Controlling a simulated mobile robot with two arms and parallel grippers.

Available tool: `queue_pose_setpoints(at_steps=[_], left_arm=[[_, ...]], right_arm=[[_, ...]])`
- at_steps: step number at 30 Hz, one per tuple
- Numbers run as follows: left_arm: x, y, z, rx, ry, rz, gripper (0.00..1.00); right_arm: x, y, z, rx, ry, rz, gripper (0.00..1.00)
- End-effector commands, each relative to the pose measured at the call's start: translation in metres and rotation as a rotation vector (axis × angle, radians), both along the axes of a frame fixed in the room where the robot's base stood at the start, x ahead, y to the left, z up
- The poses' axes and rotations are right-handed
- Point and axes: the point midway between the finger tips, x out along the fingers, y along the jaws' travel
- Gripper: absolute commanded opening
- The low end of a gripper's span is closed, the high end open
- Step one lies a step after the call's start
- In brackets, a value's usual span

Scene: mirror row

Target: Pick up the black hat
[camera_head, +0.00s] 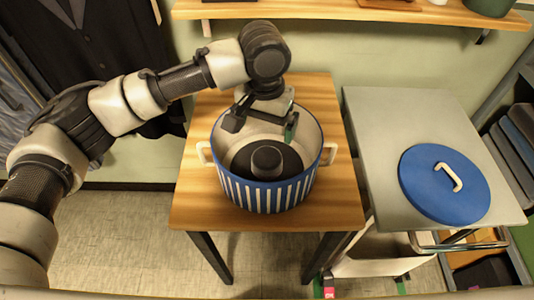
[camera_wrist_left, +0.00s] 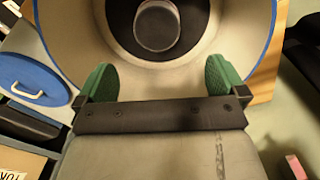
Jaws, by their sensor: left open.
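The black hat (camera_head: 266,163) lies inside a blue-and-white striped pot (camera_head: 265,197) on the wooden table. Its round crown points up. The hat also shows in the left wrist view (camera_wrist_left: 157,25), ahead of the fingers, with its far part cut off by the frame edge. My left gripper (camera_head: 262,128) is over the back part of the pot opening. Its green-tipped fingers (camera_wrist_left: 162,82) are spread apart with nothing between them, and the hat is just beyond them. My right gripper is in neither view.
The wooden table (camera_head: 333,207) has bare room around the pot. A grey cart (camera_head: 376,120) at the right carries a blue lid (camera_head: 425,190). A wooden shelf (camera_head: 340,9) runs along the wall behind. Dark clothes (camera_head: 120,40) hang at the back left.

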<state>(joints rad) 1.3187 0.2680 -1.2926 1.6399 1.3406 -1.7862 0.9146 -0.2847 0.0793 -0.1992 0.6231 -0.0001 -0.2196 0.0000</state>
Motion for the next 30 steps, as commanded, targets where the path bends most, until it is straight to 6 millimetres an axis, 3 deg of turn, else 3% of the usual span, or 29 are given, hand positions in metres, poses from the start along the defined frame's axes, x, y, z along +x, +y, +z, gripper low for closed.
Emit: queue_pose_setpoints(at_steps=[5, 12, 15, 24, 30], left_arm=[[0.001, 0.001, -0.015, 0.008, 0.001, 0.008, 1.00], [0.001, 0.001, -0.051, 0.008, 0.000, 0.007, 1.00], [0.001, 0.001, -0.058, 0.007, -0.002, 0.007, 1.00], [-0.002, -0.004, -0.095, 0.007, -0.001, 0.006, 1.00], [-0.002, -0.004, -0.111, 0.006, -0.002, 0.006, 1.00]], right_arm=[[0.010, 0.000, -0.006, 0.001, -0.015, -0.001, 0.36], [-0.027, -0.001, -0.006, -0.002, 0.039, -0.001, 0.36], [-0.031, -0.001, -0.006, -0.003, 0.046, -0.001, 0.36], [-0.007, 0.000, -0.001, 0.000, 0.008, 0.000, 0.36], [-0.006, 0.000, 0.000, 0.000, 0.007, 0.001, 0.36]])
